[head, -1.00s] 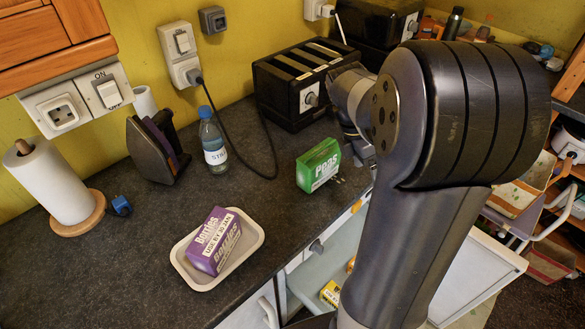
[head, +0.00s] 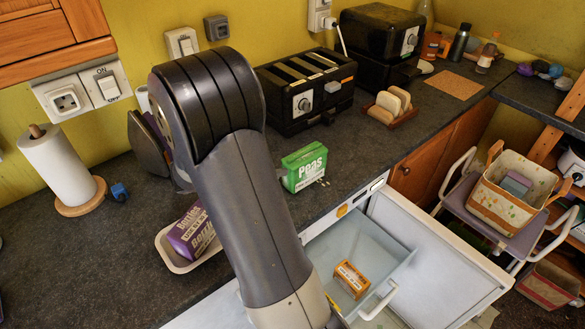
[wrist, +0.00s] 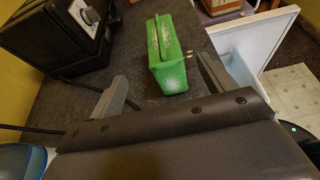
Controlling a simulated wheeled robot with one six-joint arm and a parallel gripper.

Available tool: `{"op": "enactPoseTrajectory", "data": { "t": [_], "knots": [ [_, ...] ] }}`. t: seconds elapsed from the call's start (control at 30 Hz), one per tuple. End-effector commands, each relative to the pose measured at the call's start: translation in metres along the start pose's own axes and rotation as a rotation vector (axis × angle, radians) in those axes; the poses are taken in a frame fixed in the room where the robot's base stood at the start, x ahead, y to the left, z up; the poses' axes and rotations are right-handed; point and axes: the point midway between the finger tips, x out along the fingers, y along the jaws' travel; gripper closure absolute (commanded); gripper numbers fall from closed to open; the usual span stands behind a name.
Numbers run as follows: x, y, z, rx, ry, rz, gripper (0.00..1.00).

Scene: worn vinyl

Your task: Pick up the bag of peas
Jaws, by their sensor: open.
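The bag of peas is a green, box-like pack with white lettering (head: 305,168). It stands on the dark counter in front of the toaster, near the open drawer. In the wrist view the green pack (wrist: 172,60) shows ahead, across the gap between the fingers. My gripper (wrist: 163,70) is open and holds nothing. Its two grey fingers are spread left and right, and I cannot tell how far the tips are from the pack. In the head view my arm hides most of the gripper, just left of the peas.
A black toaster (head: 304,97) stands behind the peas. A purple berries box (head: 188,232) lies in a white tray (head: 176,262), partly behind my arm. An open drawer (head: 327,243) with an orange box (head: 351,279) is at the front. Bread slices in a rack (head: 391,108) stand at right.

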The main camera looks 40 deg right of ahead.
Motion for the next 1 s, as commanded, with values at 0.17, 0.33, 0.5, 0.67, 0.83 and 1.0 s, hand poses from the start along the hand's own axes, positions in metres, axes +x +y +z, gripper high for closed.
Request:
{"op": "enactPoseTrajectory", "data": {
  "t": [0.17, 0.33, 0.5, 0.67, 0.83, 1.0],
  "knots": [
    [0.029, -0.002, 0.001, -0.002, 0.001, -0.007, 0.22],
    [0.044, -0.002, 0.001, -0.001, 0.002, -0.005, 0.22],
    [0.06, -0.004, 0.002, -0.002, 0.002, -0.008, 0.22],
    [0.085, -0.005, 0.002, -0.002, 0.002, -0.008, 0.22],
    [0.097, -0.004, 0.001, -0.001, 0.002, -0.004, 0.22],
    [0.098, -0.004, 0.0, -0.001, 0.002, -0.003, 0.22]
  ]
}}
